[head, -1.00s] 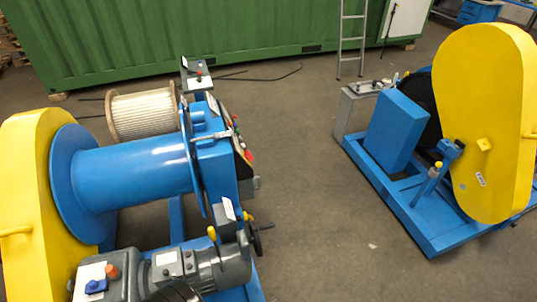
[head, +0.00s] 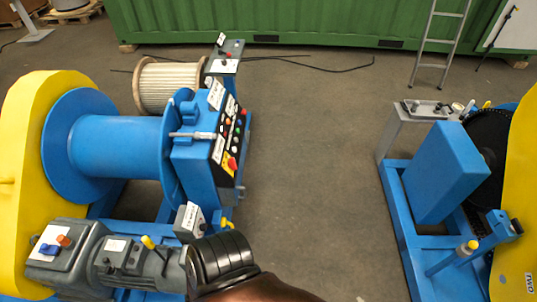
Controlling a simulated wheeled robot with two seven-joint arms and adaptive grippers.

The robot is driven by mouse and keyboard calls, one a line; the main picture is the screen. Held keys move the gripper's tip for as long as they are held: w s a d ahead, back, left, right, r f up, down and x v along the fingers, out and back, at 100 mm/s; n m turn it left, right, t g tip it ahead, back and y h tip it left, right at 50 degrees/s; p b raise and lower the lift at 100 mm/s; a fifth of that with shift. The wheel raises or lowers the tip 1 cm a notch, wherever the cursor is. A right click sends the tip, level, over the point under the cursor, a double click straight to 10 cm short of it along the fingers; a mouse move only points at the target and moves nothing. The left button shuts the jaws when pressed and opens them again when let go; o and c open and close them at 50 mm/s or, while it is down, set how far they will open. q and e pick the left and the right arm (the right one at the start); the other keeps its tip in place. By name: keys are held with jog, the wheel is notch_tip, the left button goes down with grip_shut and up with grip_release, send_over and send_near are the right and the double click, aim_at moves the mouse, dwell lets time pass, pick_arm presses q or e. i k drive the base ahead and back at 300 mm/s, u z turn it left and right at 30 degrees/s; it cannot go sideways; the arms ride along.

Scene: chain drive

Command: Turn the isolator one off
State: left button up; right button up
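A red rotary knob on a yellow plate (head: 232,163) sits low on the sloping control panel (head: 225,130) of the left blue winch. A blue switch (head: 48,249) beside an orange knob (head: 64,240) is on the grey motor box at lower left. A small grey box with a white label (head: 190,220) stands by the winch's near corner. I cannot read which one is isolator one. A black ridged part with a brown link at the bottom centre appears to be my arm. Neither gripper's fingers show.
The blue drum (head: 115,147) has a yellow guard (head: 38,110) on its left. A wooden cable reel (head: 170,85) and a post-mounted control box (head: 225,60) stand behind. A second blue machine (head: 440,175) is at right. The floor between them is clear. A ladder (head: 442,45) leans at the back.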

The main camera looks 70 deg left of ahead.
aim_at(232, 163)
jog(key=i, duration=0.45)
jog(key=u, duration=3.25)
jog(key=i, duration=0.5)
